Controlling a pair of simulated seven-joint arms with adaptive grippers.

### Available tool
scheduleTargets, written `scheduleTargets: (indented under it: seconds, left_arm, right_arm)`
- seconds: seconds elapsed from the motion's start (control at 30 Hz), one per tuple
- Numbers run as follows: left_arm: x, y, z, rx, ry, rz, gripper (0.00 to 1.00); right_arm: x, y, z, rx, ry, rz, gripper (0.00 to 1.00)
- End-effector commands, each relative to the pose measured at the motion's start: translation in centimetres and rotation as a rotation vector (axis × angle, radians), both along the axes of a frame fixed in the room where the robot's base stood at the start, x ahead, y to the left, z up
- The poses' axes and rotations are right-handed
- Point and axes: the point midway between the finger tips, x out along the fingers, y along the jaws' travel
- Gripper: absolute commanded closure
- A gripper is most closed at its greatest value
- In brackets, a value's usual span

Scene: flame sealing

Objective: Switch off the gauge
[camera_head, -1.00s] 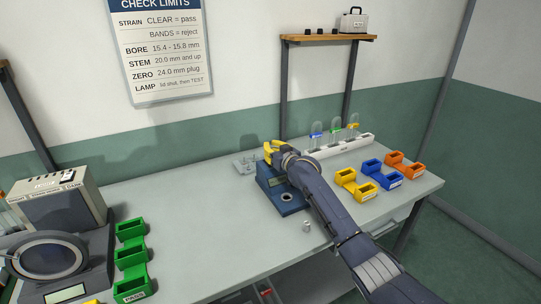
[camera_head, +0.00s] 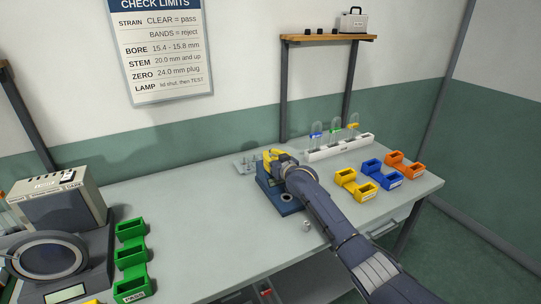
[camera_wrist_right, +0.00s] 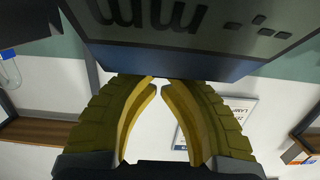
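The gauge (camera_head: 290,209) is a blue bench device with a round socket in its front, standing mid-table in the head view. My right gripper (camera_head: 269,156) is at the top rear of the gauge, and my arm hides part of it. In the right wrist view the gauge's dark face with "mm" lettering (camera_wrist_right: 210,30) fills the top, very close. My left gripper is not in view.
A small metal plug (camera_head: 306,226) lies in front of the gauge. A clear tray (camera_head: 244,166) is behind it. A white tube rack (camera_head: 340,147) and yellow, blue and orange bins (camera_head: 356,187) stand right. Green bins (camera_head: 131,258) stand left, with free table between.

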Motion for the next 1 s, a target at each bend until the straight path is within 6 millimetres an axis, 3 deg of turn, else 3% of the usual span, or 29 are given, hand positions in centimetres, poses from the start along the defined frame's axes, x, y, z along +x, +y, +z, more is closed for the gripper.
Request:
scheduleTargets:
  seconds: [0.33,0.57,1.0]
  left_arm:
    - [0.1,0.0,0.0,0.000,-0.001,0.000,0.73]
    - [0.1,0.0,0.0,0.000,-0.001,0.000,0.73]
    - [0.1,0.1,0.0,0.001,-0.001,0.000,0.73]
  right_arm:
    - [0.1,0.2,0.8,0.000,-0.002,0.001,1.00]
    - [0.4,1.0,4.2,0.001,-0.005,0.009,1.00]
    - [-4.2,-1.4,6.1,0.001,-0.003,0.009,1.00]
